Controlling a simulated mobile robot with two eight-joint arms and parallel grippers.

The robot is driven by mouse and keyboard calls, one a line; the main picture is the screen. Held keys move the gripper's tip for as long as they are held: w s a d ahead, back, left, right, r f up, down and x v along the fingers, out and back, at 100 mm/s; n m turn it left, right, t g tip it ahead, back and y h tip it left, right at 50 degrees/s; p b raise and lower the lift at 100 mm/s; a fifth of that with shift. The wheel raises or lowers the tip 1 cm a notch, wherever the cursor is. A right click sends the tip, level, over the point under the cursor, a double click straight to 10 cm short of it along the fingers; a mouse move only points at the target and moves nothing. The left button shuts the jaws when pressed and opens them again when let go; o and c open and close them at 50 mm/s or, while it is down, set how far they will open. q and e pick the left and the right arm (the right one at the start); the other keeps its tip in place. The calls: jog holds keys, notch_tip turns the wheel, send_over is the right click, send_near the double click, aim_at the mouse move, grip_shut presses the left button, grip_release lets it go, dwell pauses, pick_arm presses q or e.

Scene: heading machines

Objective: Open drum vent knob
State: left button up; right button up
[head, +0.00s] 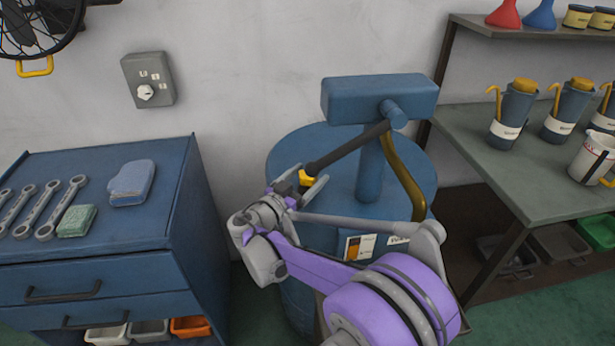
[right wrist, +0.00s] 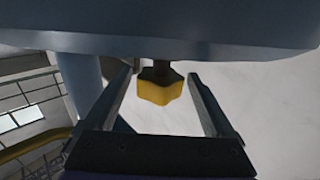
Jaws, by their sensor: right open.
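The blue drum (head: 290,160) stands against the wall, with a blue pump head (head: 375,98) and a dark pump handle (head: 348,147) above its top. The yellow vent knob (head: 306,178) shows at my right gripper (head: 310,181) in the head view. In the right wrist view, the yellow knob (right wrist: 158,91) on a dark stem sits between the two open fingers of my right gripper (right wrist: 161,76), with a gap on either side. The fingers appear not to touch it. My left gripper is not in view.
A blue tool cabinet (head: 185,225) with wrenches (head: 62,208) on top stands left of the drum. A workbench (head: 480,170) with several dark canisters (head: 512,115) is on the right. A brown hose (head: 402,172) hangs from the pump head.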

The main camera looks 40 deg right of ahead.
jog(key=c, duration=1.3)
jog(key=shift+t, duration=0.3)
jog(key=n+t+y+p, duration=0.1)
jog(key=n+t, duration=0.1)
jog(key=t, duration=0.1)
jog(key=n+t+y+p, duration=0.1)
jog(key=n+t+y, duration=0.1)
jog(key=t, duration=0.1)
jog(key=shift+s+r+n+y+p, duration=0.15)
jog(key=shift+n+y+p, duration=0.15)
jog(key=shift+n+p, duration=0.1)
jog(key=shift+n+t+y+p, duration=0.7)
jog(key=shift+n+t+y, duration=0.2)
jog(key=shift+n+t+y+p, duration=1.2)
jog(key=shift+y+p, duration=0.4)
jog(key=shift+p, duration=0.35)
